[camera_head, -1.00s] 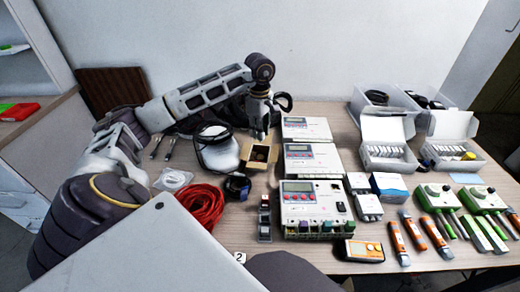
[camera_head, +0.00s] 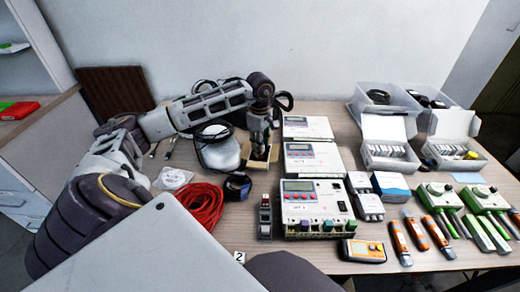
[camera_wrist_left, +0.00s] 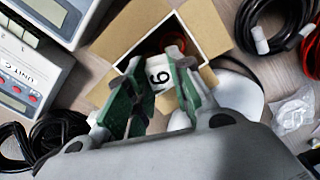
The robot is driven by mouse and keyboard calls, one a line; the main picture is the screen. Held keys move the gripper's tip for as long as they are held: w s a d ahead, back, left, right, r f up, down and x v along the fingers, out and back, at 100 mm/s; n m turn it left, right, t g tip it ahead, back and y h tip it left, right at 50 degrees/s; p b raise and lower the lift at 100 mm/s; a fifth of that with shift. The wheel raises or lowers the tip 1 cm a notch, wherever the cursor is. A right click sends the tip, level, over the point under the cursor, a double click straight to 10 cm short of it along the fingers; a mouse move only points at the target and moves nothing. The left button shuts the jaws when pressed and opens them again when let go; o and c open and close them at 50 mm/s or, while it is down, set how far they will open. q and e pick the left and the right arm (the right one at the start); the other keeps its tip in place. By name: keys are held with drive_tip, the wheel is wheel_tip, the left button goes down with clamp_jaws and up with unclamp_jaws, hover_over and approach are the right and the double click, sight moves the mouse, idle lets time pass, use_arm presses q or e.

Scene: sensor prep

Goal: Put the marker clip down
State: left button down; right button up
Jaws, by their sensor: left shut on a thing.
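The marker clip (camera_wrist_left: 158,78) is a small white piece with a black "6" on it, seen between the green-padded fingers in the left wrist view. My left gripper (camera_wrist_left: 155,93) is shut on it. In the head view my left gripper (camera_head: 260,152) is over the small open cardboard box (camera_head: 249,164), and the clip itself is hidden there. The box (camera_wrist_left: 212,30) also shows in the left wrist view, with flaps spread and a reddish coil partly visible inside. I cannot tell whether the clip touches the box. My right gripper is not in view.
White control units (camera_head: 312,205) stand close on the right of the box. A red cable coil (camera_head: 200,207) and a bagged white item (camera_head: 173,179) lie on the left. A "2" tag (camera_head: 240,257) is at the table's front edge. Testers and orange tools (camera_head: 398,243) fill the right side.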

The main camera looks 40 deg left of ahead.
use_arm(q)
drive_tip(key=shift+f, duration=1.8)
drive_tip(key=shift+f+b, duration=0.1)
drive_tip(key=shift+b, duration=0.2)
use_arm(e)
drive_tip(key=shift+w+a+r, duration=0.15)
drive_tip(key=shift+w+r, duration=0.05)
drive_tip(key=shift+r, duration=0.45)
use_arm(q)
drive_tip(key=c, duration=1.5)
unclamp_jaws()
drive_tip(key=shift+c, duration=0.2)
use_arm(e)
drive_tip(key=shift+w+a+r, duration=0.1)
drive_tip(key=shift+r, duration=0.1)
use_arm(q)
drive_tip(key=shift+r, duration=0.2)
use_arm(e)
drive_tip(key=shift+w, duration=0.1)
